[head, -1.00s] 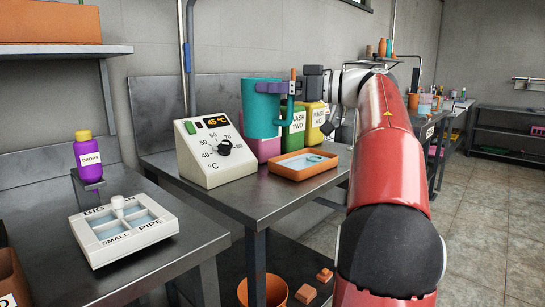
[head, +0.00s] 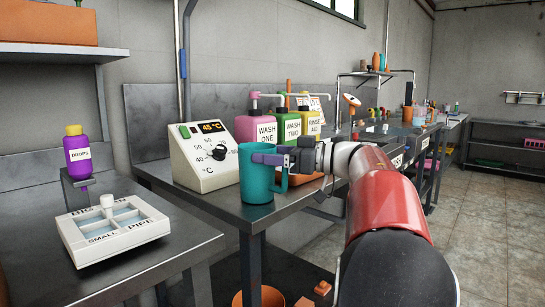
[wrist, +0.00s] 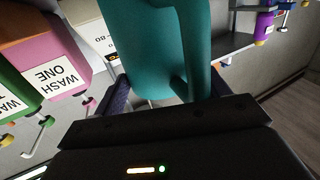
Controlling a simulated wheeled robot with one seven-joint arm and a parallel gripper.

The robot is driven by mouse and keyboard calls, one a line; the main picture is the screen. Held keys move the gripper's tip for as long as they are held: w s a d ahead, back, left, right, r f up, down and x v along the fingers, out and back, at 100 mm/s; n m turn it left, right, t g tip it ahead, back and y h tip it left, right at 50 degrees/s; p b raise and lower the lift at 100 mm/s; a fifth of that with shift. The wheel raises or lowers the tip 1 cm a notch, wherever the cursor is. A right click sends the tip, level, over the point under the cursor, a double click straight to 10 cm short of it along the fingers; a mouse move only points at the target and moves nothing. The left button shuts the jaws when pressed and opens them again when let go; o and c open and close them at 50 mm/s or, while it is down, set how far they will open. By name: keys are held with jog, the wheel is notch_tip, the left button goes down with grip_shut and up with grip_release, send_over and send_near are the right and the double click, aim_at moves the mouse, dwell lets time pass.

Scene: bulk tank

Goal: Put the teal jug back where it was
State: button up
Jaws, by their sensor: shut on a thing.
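The teal jug (head: 257,178) is upright in the head view, near the front edge of the steel bench (head: 225,212), in front of the dial box. I cannot tell whether its base touches the bench. My gripper (head: 272,160) is shut on the jug from the right, on its handle side, with one finger across the upper body. In the wrist view the jug (wrist: 150,45) fills the upper middle between the fingers, and its handle shows on the right. The bench spot behind the jug is hidden.
The white dial box (head: 205,155) reads 45 °C. Pump bottles WASH ONE (head: 262,128), WASH TWO (head: 290,130) and RINSE AID (head: 312,122) stand behind the jug. An orange tray (head: 310,185) is partly hidden by my arm. A purple drops bottle (head: 77,155) stands at left.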

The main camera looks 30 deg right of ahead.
jog(key=shift+f, duration=0.1)
jog(key=o, duration=1.7)
jog(key=shift+o, duration=0.2)
jog(key=shift+s+d, duration=0.15)
jog(key=v, duration=1.1)
jog(key=shift+s+d, duration=0.2)
jog(key=shift+d, duration=0.05)
